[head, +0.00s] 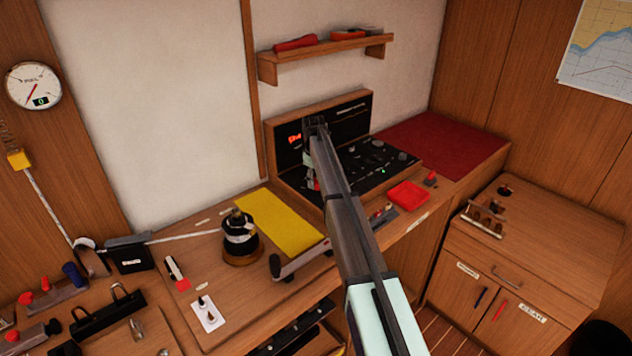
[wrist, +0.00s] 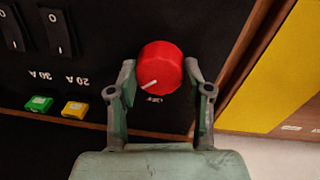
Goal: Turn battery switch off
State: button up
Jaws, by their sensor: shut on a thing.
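The battery switch is a round red knob (wrist: 161,66) on a black panel (wrist: 100,30), with a short white pointer mark running toward the lower left in the wrist view. Its small white label below is upside down and too small to read. My gripper (wrist: 159,74) is shut on the knob, one finger on each side. In the head view my gripper (head: 313,178) reaches down to the left end of the panel (head: 360,170), and a bit of the red knob (head: 317,186) shows beside my arm, which hides much of this area.
A yellow mat (head: 275,222) lies left of the panel.

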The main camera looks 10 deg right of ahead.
aim_at(316, 181)
jog(key=n+b, duration=0.1)
jog(key=n, duration=0.3)
jog(key=shift+s+f+n, duration=0.1)
jog(key=shift+f+n, duration=0.05)
jog(key=shift+n, duration=0.15)
jog(key=n+b, duration=0.1)
jog(key=n, duration=0.3)
jog(key=shift+n, duration=0.4)
jog(key=o, duration=1.2)
jog(key=shift+c, duration=0.2)
notch_tip(316, 181, up, 12)
jog(key=shift+s, duration=0.35)
